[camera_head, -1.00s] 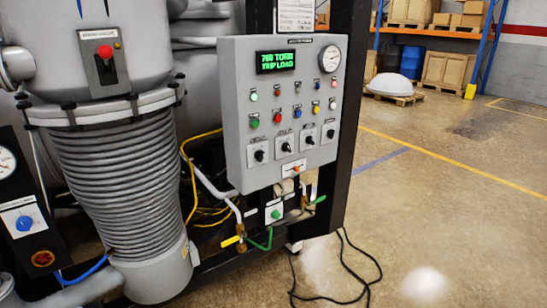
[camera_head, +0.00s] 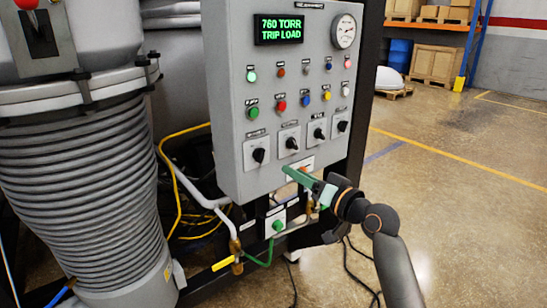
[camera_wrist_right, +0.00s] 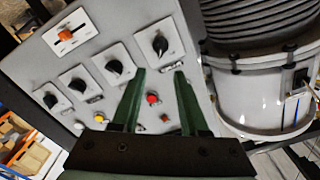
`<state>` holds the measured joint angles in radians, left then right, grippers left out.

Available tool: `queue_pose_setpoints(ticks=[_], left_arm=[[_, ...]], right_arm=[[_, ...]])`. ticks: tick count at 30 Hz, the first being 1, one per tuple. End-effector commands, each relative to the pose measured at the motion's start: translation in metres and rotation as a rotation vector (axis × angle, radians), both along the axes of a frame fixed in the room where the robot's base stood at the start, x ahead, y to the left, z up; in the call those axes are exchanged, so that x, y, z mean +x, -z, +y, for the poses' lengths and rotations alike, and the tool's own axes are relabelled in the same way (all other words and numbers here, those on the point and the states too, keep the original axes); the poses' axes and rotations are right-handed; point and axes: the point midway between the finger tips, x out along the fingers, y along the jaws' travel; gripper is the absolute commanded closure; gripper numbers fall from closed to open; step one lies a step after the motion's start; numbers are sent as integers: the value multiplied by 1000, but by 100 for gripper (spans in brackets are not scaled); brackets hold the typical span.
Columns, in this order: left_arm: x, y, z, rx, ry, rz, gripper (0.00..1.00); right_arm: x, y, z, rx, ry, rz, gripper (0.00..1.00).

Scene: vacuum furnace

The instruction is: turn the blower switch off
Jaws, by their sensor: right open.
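The grey control panel (camera_head: 232,120) has a row of black rotary switches on white plates near its bottom. In the head view they are the leftmost (camera_head: 258,155), second (camera_head: 291,143), third (camera_head: 319,133) and rightmost (camera_head: 342,126). Their labels are too small to read, so I cannot tell which is the blower switch. My right gripper (camera_head: 285,169), with green fingers, is in front of the panel's lower edge, below the second switch. In the right wrist view the gripper (camera_wrist_right: 159,72) is open and empty, its fingertips just short of the leftmost switch (camera_wrist_right: 160,43). My left gripper is out of view.
Coloured buttons (camera_head: 281,105) and a green display (camera_head: 279,28) are above. A ribbed bellows (camera_head: 75,190) stands left. Yellow cable (camera_head: 170,180) and pipes run below. The floor at right (camera_head: 470,200) is open.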

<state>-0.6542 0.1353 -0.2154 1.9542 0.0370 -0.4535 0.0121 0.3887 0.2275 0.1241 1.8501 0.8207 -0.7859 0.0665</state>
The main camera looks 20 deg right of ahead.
Motion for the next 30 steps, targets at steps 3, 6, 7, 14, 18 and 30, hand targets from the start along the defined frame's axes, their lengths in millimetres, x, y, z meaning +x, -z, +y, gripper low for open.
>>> queue_pose_setpoints(ticks=[3,6,7,14,18,30], left_arm=[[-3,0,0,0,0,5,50],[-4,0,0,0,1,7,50],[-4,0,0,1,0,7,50],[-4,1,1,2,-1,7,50],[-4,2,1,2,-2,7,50],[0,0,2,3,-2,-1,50]], right_arm=[[18,-1,8,2,-2,0,56],[35,-2,14,1,-2,-1,56],[40,-1,16,2,-2,0,56],[75,0,28,0,-1,1,56],[91,0,34,0,-1,1,56],[106,1,40,-3,0,0,56]])
